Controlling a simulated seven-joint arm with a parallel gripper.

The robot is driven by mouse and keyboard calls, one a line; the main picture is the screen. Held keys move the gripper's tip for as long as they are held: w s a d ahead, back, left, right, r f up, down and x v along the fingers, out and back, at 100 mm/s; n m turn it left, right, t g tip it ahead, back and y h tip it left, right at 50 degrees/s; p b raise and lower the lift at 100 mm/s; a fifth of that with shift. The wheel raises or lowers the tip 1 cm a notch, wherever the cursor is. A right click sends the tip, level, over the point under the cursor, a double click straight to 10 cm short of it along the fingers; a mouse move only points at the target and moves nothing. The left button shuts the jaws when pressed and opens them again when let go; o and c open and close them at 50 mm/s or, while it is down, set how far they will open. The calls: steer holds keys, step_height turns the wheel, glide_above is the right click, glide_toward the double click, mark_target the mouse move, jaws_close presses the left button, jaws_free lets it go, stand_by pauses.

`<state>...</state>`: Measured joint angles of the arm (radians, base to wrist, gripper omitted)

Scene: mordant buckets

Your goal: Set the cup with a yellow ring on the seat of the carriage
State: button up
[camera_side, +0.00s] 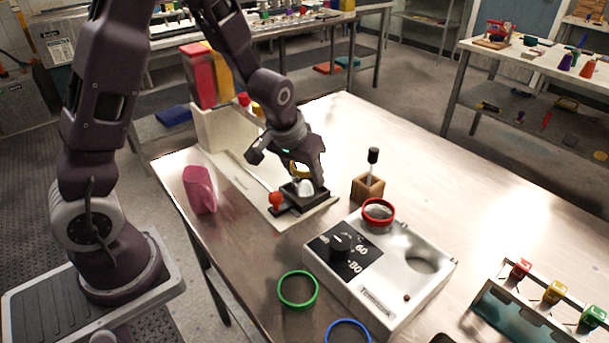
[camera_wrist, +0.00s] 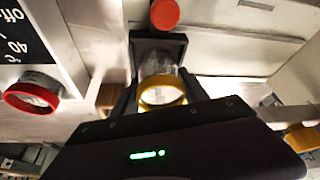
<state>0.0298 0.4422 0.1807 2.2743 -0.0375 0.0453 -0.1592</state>
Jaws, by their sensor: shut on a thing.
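The cup with a yellow ring (camera_wrist: 158,93) is clear, and my gripper (camera_wrist: 160,100) has a finger on each side of it. In the side view my gripper (camera_side: 306,178) is low over the carriage (camera_side: 287,207), a dark block with a red knob (camera_side: 275,199). The clear cup body (camera_side: 303,187) shows at the carriage's seat, with the ring partly hidden by the fingers. In the wrist view the dark square seat (camera_wrist: 146,45) lies around the far end of the cup. I cannot tell whether the cup touches the seat.
A white heater box (camera_side: 375,285) with a dial, a round hole and a red-ringed cup (camera_side: 379,222) stands right of the carriage. A wooden block (camera_side: 366,190) with a brush is close behind it. Green (camera_side: 281,288) and blue (camera_side: 348,322) rings are in front.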

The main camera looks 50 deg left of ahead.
steer(key=shift+f, duration=0.3)
steer(key=shift+f, duration=0.1)
steer(key=o, duration=1.6)
steer(key=s+v, duration=0.1)
steer(key=v, duration=1.4)
steer(key=s+d+r+m, duration=0.1)
steer(key=s, duration=0.4)
steer(key=s+d+r+m+t+h, duration=0.1)
steer(key=s+d+r, duration=0.1)
steer(key=s, duration=0.4)
steer(key=s+d+r+m, duration=0.1)
steer(key=s, duration=0.5)
steer(key=shift+s+d+r+m, duration=0.2)
steer(key=shift+s+r+m, duration=0.05)
steer(key=shift+r+m, duration=0.05)
